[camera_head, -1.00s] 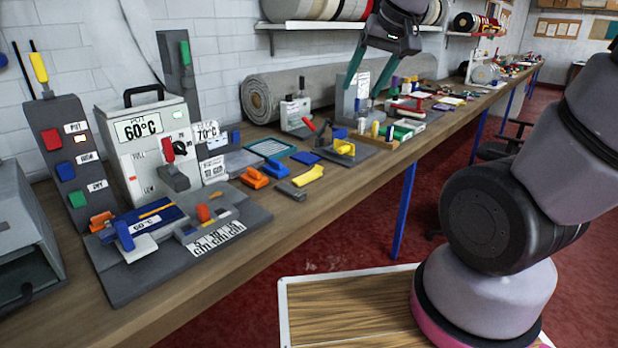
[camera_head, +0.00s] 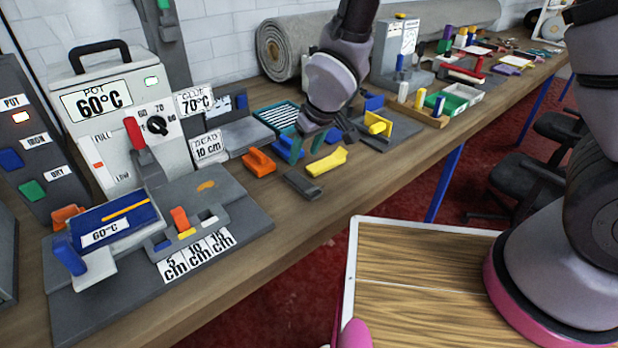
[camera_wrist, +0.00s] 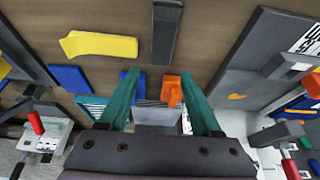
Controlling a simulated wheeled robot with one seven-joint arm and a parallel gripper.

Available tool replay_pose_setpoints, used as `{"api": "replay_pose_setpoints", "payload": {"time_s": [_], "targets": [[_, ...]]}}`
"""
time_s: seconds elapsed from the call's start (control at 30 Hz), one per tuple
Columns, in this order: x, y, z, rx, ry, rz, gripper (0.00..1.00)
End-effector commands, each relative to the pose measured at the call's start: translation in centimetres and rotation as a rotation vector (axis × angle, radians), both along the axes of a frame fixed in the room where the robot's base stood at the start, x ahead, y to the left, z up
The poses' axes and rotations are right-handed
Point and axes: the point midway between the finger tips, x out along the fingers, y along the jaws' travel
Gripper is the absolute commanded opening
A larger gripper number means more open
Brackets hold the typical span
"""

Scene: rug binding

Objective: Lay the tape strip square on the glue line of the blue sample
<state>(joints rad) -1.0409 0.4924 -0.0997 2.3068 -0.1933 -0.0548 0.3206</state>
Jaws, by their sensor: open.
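The blue sample (camera_head: 125,212) lies in a grey jig at the left of the bench, with an orange line along its top and a "60°C" label on its front. My gripper (camera_head: 308,145) is low over the middle of the bench, away from the sample. Its teal fingers are apart in the wrist view (camera_wrist: 157,95), with nothing held between them. An orange block (camera_head: 259,161) sits just left of the fingers, and a yellow piece (camera_head: 327,161) and a dark grey bar (camera_head: 302,185) lie in front. I cannot tell which piece is the tape strip.
The pot unit (camera_head: 115,115) with its red lever stands behind the jig (camera_head: 250,230). A grey stand with a yellow block (camera_head: 378,123) and a small tray (camera_head: 455,100) are to the right. A rolled grey rug (camera_head: 400,25) lies behind. The bench's front edge is clear.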

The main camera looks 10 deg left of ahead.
Motion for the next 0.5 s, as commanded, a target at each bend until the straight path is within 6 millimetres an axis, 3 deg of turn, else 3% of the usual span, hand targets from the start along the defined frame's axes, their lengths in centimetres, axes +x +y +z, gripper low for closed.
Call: {"api": "replay_pose_setpoints", "payload": {"time_s": [0.1,0.5], "targets": [[0.5,0.5,-1.9,-0.004,0.001,-0.001,0.65],[1.5,1.9,-5.6,-0.002,0.0,-0.003,0.65]]}}
